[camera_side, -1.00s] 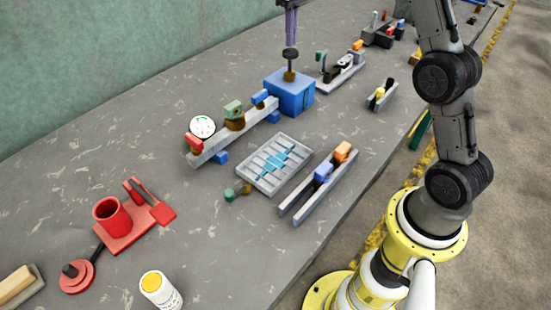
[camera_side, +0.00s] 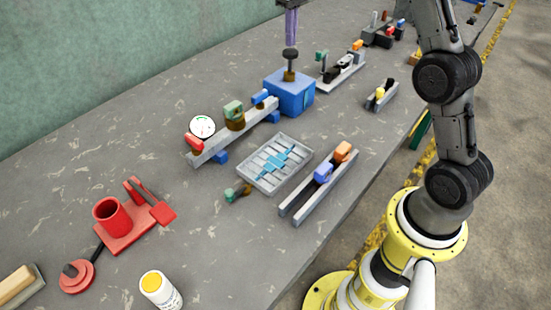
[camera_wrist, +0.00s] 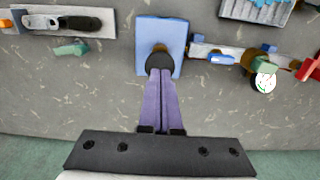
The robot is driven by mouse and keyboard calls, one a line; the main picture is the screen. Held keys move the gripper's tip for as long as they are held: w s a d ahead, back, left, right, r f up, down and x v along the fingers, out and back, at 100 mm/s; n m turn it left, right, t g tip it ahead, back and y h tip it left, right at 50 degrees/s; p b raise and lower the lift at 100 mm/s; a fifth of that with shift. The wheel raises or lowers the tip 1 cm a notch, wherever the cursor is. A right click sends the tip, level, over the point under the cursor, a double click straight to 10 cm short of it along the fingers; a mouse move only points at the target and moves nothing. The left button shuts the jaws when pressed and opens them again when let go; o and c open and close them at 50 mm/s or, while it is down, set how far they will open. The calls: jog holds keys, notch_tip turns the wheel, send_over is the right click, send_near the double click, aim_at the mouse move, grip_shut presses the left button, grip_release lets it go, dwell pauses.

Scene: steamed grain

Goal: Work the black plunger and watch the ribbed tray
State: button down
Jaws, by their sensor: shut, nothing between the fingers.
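The black plunger (camera_side: 290,54) stands upright on top of a blue box (camera_side: 289,95), with a brown collar at its foot. My gripper (camera_side: 291,43) has purple fingers, shut together and empty. The fingertips are directly above the plunger's dark knob; whether they touch it I cannot tell. In the wrist view the closed fingers (camera_wrist: 160,72) end at the dark knob (camera_wrist: 161,59) over the blue box (camera_wrist: 173,32). The ribbed tray (camera_side: 254,182) lies flat in front of the box, grey with a blue cross-shaped piece on it. Only its edge shows in the wrist view (camera_wrist: 232,13).
A grey beam with a round dial (camera_side: 202,127) runs left from the box. A grey rail with blue and orange blocks (camera_side: 343,152) lies right of the tray. A red cup (camera_side: 110,215) and a white bottle (camera_side: 159,290) stand nearer. The bench's left-front surface is partly clear.

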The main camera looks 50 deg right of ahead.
aim_at(291, 51)
jog(key=shift+f, duration=0.15)
jog(key=shift+f, duration=2.35)
jog(key=shift+r, duration=3.85)
